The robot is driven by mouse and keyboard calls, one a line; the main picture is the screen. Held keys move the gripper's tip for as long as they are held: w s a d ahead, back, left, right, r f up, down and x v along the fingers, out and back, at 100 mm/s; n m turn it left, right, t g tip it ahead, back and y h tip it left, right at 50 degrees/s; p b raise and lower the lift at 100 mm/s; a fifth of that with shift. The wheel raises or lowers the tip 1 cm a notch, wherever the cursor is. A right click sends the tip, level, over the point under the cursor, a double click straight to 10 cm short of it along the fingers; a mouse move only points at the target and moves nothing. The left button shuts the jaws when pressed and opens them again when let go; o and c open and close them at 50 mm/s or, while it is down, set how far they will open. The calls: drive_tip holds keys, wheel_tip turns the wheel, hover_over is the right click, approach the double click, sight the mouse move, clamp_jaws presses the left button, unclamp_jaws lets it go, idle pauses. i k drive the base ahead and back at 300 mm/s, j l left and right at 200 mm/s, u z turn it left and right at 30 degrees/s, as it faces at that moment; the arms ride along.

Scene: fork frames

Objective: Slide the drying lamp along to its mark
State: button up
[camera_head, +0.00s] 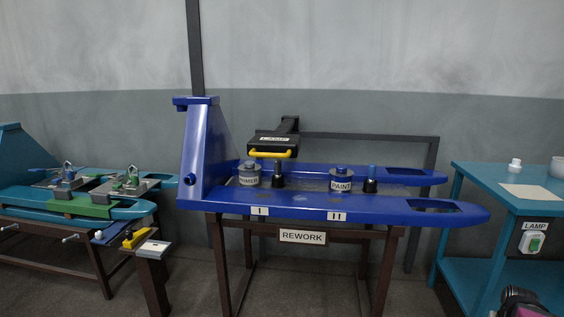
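The drying lamp (272,141) is a black box labelled LAMP with a yellow handle (270,154) on its front. It hangs above the blue fork frame (330,204), over its left part, roughly above the plate marked I (260,211). A plate marked II (337,216) is further right. A dark rail (365,137) runs behind the frame to the right of the lamp. My gripper's fingers do not show. A dark rounded part at the bottom right edge looks like my arm, but I cannot tell which part.
A teal table (489,180) with a green LAMP switch (533,243) is at right. A teal fork frame (135,211) is at left.

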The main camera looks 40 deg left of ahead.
sight(280, 143)
drive_tip(key=u, duration=1.8)
drive_tip(key=i+l+u, duration=0.3)
drive_tip(key=i, duration=0.2)
drive_tip(key=i+l+u, duration=0.3)
drive_tip(key=i+l, duration=0.15)
